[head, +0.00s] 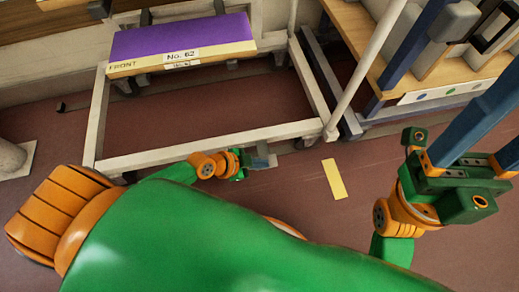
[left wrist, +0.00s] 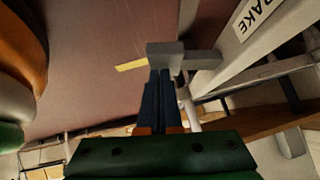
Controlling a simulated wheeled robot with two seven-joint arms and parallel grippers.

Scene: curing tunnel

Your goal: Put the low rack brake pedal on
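The low rack (head: 220,157) is a pale frame on wheels, with a purple load above it. Its brake pedal (head: 262,160) is a grey block at the near lower bar, right of centre. In the left wrist view the pedal (left wrist: 170,56) joins a short grey arm, below a "BRAKE" label (left wrist: 250,17). My left gripper (head: 243,165) is at the pedal. Its blue fingers are together with nothing seen between them, and their tips meet the block's edge; contact is unclear. The pedal's tilt is unclear. My right gripper (head: 488,130) is off to the right, fingers apart, tips out of frame.
The purple load (head: 180,38) carries "FRONT" and "No. 62" labels. A wooden workstation (head: 390,60) with blue posts stands at the upper right. A yellow floor strip (head: 334,179) lies right of the pedal. A grey post base (head: 12,158) is at the left edge.

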